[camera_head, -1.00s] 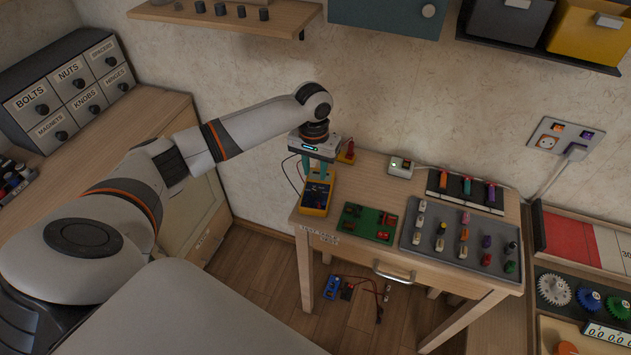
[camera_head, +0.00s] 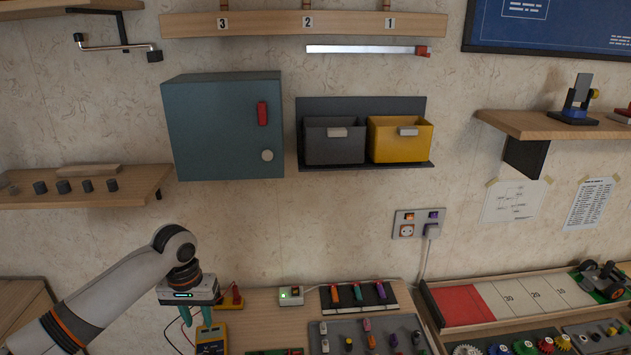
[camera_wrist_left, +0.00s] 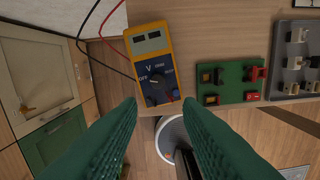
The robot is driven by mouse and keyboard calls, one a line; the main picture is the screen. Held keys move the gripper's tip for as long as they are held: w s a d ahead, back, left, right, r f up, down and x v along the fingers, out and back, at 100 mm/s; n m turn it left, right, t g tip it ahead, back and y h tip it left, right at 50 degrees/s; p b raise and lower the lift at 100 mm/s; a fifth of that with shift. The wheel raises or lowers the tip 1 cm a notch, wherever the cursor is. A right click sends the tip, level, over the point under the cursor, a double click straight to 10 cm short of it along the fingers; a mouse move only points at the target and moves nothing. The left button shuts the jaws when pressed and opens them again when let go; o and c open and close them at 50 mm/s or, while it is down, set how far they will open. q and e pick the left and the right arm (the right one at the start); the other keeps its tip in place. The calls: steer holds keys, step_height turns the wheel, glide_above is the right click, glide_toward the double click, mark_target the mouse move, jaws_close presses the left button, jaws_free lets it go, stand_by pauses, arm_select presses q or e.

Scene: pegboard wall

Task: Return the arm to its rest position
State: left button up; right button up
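My left arm comes in from the lower left in the head view. Its gripper (camera_head: 206,317) points down just above the yellow multimeter (camera_head: 212,340) on the test table. In the left wrist view the two green fingers (camera_wrist_left: 160,103) are apart with nothing between them, so it is open and empty. My right arm and gripper are not in view.
The table bears a green circuit board (camera_wrist_left: 230,75), a small box with a green light (camera_head: 291,296) and a grey tray (camera_head: 370,326). A teal cabinet (camera_head: 226,127) and a bin shelf (camera_head: 365,167) hang above. Red and black leads run beside the multimeter.

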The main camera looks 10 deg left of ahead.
arm_select(q)
steer(key=s+d+f+m+t+h, duration=0.1)
steer(key=s+d+f+m, duration=0.2)
steer(key=s+d+f, duration=0.3)
steer(key=s+d+f+m+t+h, duration=0.1)
steer(key=s+d+f+m, duration=0.1)
steer(key=s+d+f, duration=0.55)
steer(key=s+a+r+n+t+y, duration=0.15)
steer(key=s+r, duration=0.25)
steer(key=s, duration=1)
step_height(320, 180, down, 28)
steer(key=s+g, duration=0.1)
steer(key=s, duration=0.1)
steer(key=s+a+f+g, duration=0.1)
steer(key=s+a+f, duration=0.1)
steer(key=s+f, duration=1.2)
steer(key=shift+s+a+m+y, duration=0.35)
steer(key=shift+s+a+m, duration=0.1)
steer(key=shift+s, duration=0.2)
